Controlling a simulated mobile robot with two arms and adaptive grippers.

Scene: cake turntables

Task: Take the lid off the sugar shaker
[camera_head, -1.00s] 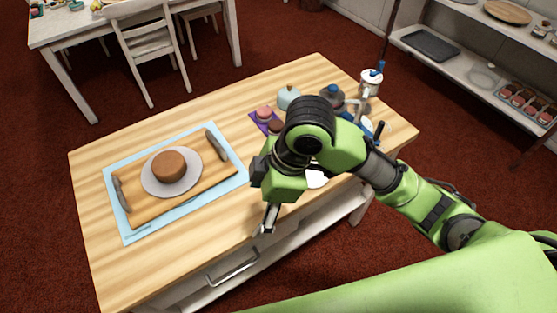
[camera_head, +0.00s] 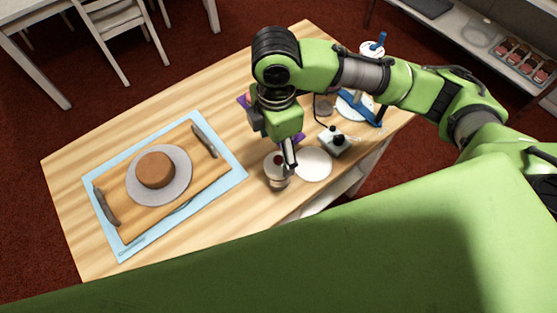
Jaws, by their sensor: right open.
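What looks like the sugar shaker (camera_head: 277,181) is a small pale container near the front edge of the wooden table. Its lid (camera_head: 272,160) shows at the top with a small dark spot. My right gripper (camera_head: 289,158) is open and points down, its fingers over or beside the shaker's upper right side. I cannot tell whether a finger touches the lid. The gripper body hides part of the table behind it. My left gripper is out of view.
A white plate (camera_head: 313,165) lies just right of the shaker, with a small white device with a dark knob (camera_head: 336,141) behind it. A brown cake (camera_head: 155,170) on a grey turntable (camera_head: 181,190) sits on a board (camera_head: 207,183) at left. Bare table lies between.

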